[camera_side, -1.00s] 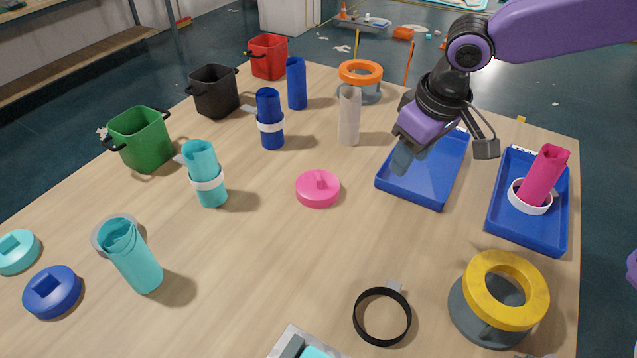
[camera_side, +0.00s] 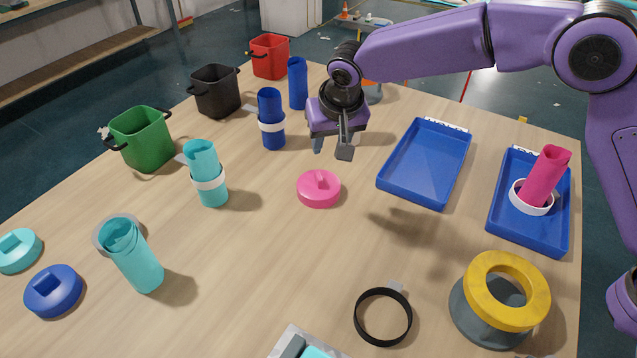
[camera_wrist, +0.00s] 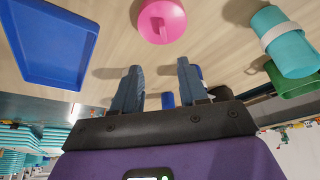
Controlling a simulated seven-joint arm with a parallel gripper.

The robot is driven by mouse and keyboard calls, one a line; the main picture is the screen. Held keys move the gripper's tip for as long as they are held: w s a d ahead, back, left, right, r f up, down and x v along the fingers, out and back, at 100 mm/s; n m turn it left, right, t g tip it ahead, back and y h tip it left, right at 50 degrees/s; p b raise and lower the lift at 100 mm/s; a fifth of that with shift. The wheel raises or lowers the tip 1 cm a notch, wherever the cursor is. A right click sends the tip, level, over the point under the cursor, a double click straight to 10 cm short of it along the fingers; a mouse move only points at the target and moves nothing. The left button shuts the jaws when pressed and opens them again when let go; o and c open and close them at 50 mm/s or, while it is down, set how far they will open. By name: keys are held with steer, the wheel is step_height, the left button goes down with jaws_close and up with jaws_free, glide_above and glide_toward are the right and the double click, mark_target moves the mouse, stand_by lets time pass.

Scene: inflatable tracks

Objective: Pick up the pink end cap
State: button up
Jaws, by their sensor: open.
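The pink end cap (camera_side: 319,188) is a round disc with a raised grip on top. It lies flat on the wooden table, left of the empty blue tray. It also shows at the top of the wrist view (camera_wrist: 162,20). My gripper (camera_side: 331,150) is open and empty, with its fingers pointing down above and just behind the cap in the side view. In the wrist view the two fingers (camera_wrist: 158,85) are apart, with nothing between them. The cap is clear of both fingers.
An empty blue tray (camera_side: 436,122) stands to the right. Another blue tray (camera_side: 500,235) holds a pink tube (camera_side: 545,175) in a white ring. A blue tube with a white band (camera_side: 271,125) and a teal tube (camera_side: 203,160) stand left. Bare table lies in front of the cap.

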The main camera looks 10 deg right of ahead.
glide_above(319, 175)
steer(key=s, duration=0.3)
steer(key=f, duration=0.8)
steer(key=shift+w+d+f, duration=0.15)
steer(key=shift+w+d, duration=0.05)
steer(key=shift+d, duration=0.1)
steer(key=shift+a+x, duration=0.2)
steer(key=shift+x, duration=1.1)
steer(key=shift+a+x, duration=0.15)
steer(key=shift+x, duration=1.15)
steer(key=shift+c, duration=0.3)
jaws_close()
